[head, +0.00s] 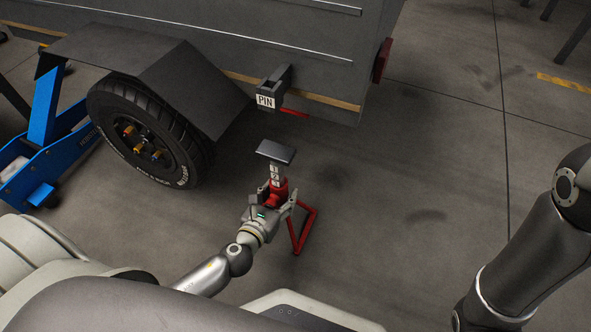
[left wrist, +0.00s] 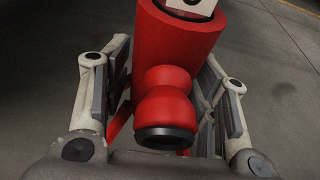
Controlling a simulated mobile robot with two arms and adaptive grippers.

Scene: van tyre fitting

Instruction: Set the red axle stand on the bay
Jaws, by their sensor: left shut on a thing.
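The red axle stand (head: 309,229) is upright in the head view, with a dark flat saddle (head: 276,152) on a pale numbered post and a red triangular foot frame. My left gripper (head: 277,203) is shut on its red body. In the left wrist view the red stand (left wrist: 176,45) fills the space between the two fingers of my left gripper (left wrist: 165,90). I cannot tell whether the stand's feet touch the floor. The van's bracket marked PIN (head: 265,101) is above and just behind the stand. My right gripper is out of view; only my right arm shows.
The grey van (head: 270,40) has a wheel (head: 150,135) left of the stand, under a dark mudguard (head: 150,65). A blue jack (head: 45,150) stands at the far left. The floor (head: 430,170) right of the stand is clear.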

